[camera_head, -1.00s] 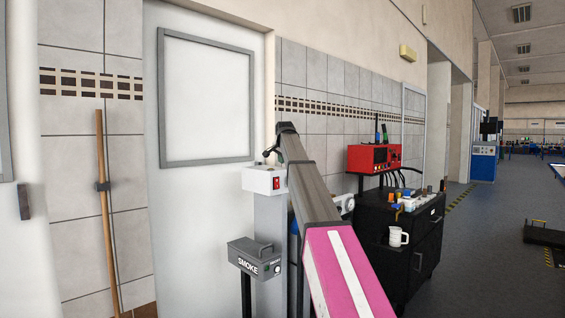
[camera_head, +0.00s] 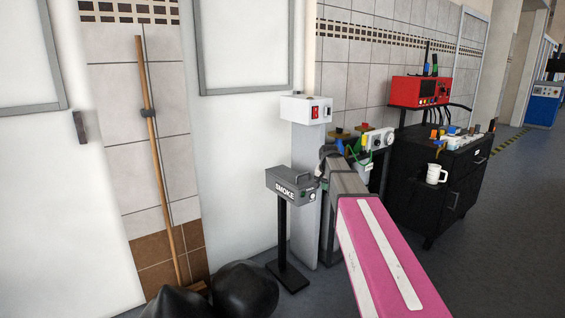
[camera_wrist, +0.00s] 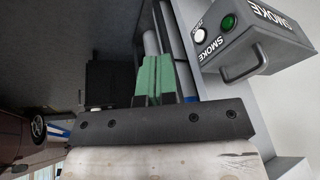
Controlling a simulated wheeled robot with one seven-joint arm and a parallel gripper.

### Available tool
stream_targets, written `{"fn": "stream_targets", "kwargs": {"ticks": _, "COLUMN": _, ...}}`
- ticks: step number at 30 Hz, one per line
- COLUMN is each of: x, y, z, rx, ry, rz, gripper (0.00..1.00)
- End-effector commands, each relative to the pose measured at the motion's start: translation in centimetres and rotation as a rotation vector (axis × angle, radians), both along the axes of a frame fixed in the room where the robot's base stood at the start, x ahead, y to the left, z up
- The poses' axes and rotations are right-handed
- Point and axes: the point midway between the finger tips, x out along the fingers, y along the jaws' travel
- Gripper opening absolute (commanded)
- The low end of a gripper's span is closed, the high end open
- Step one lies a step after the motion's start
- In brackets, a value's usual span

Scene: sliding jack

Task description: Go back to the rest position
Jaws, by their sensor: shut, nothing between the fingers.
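My gripper (camera_wrist: 155,78) shows in the wrist view as two green fingers pressed together, with nothing between them. In the head view my pink and grey arm reaches forward, and I cannot clearly make out the gripper at its far end. The grey smoke box (camera_head: 292,185) stands on a black post just left of the arm's far end. It also shows in the wrist view (camera_wrist: 257,38), to the right of the fingers and apart from them, with its handle and a green button visible.
A white box with a red switch (camera_head: 306,109) tops a grey pillar behind the smoke box. A black cabinet (camera_head: 451,200) with a white mug (camera_head: 434,174) stands right. A broom (camera_head: 155,150) leans on the wall, with black bags (camera_head: 245,288) near it. Floor at far right is clear.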

Motion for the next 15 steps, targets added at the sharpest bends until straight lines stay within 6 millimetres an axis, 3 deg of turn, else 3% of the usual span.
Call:
{"fn": "stream_targets", "kwargs": {"ticks": 1, "x": -2.8, "y": 0.0, "z": -2.5, "rx": -0.007, "ry": 0.027, "rz": 0.025, "gripper": 0.00}}
{"fn": "stream_targets", "kwargs": {"ticks": 6, "x": -9.6, "y": -0.1, "z": -9.1, "rx": -0.029, "ry": 0.107, "rz": 0.115, "gripper": 0.00}}
{"fn": "stream_targets", "kwargs": {"ticks": 15, "x": -22.4, "y": -0.2, "z": -18.1, "rx": -0.051, "ry": 0.243, "rz": 0.277, "gripper": 0.00}}
